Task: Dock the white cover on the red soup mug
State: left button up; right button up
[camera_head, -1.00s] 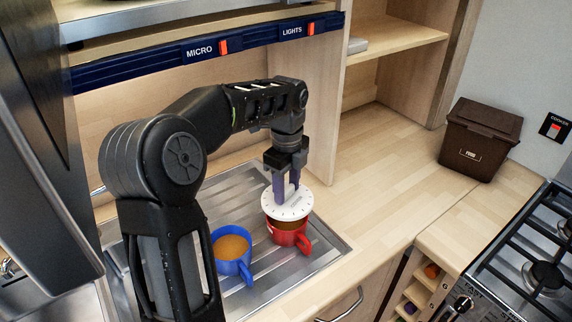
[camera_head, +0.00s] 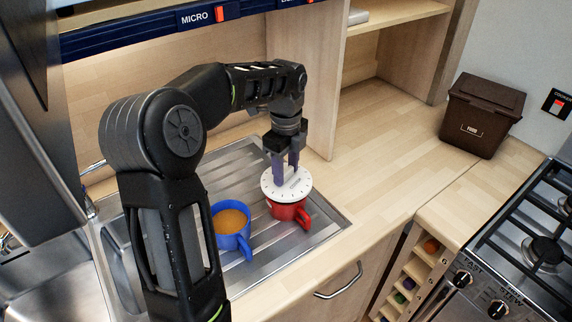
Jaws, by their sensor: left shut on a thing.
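The red soup mug (camera_head: 289,212) stands upright on the ribbed steel drainer (camera_head: 325,222), its handle toward the lower right. The round white cover (camera_head: 270,187) is over its mouth, and no soup shows past it. I cannot tell whether the cover is fully seated on the rim. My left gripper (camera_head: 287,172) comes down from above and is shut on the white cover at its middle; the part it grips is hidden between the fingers. My right gripper is not in view.
A blue mug (camera_head: 231,243) of brown soup stands uncovered just left of the red mug, near my left forearm. A brown food bin (camera_head: 481,115) and the gas hob (camera_head: 535,245) are at the right. The wooden worktop (camera_head: 385,170) between is clear.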

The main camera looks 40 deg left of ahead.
aim_at(286, 170)
pick_arm(q)
jog(key=shift+f+b, duration=0.6)
jog(key=shift+f, duration=0.6)
jog(key=shift+r+p, duration=0.1)
jog(key=shift+p, duration=0.2)
jog(key=shift+f+b, duration=0.45)
jog(key=shift+f, duration=0.25)
dwell(0.5)
jog(key=o, duration=1.1)
jog(key=shift+c, duration=0.2)
jog(key=shift+r, duration=0.1)
